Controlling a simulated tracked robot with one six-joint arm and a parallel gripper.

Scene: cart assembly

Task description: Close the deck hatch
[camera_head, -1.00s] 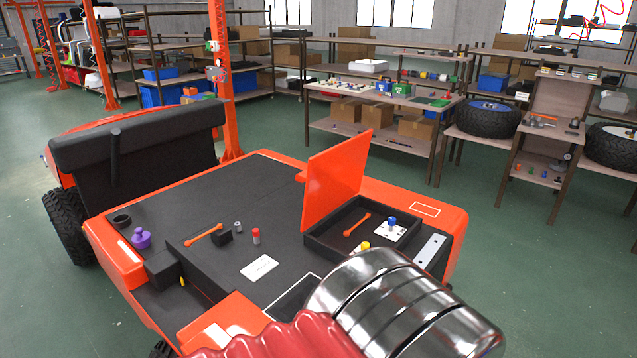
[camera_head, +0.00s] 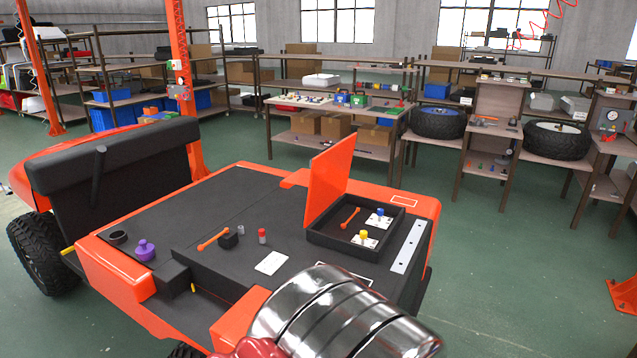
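The deck hatch is an orange panel (camera_head: 329,181) standing upright, tilted a little, on the left edge of a black box-like opening (camera_head: 352,256) in the cart's dark deck (camera_head: 205,212). The hatch is open. Inside the opening lie an orange bar (camera_head: 350,218), a white plate with a blue knob (camera_head: 379,218) and a white plate with a yellow knob (camera_head: 364,239). My own arm, silver and red, fills the bottom middle of the picture. My gripper's fingers do not show.
Left of the hatch, the deck holds a purple knob (camera_head: 146,251), an orange-handled part (camera_head: 213,239), a small red-and-grey cylinder (camera_head: 262,237) and a white card (camera_head: 271,263). The cart's black seat back (camera_head: 120,155) rises at left. Shelves and a workbench (camera_head: 335,106) stand behind, with open green floor between.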

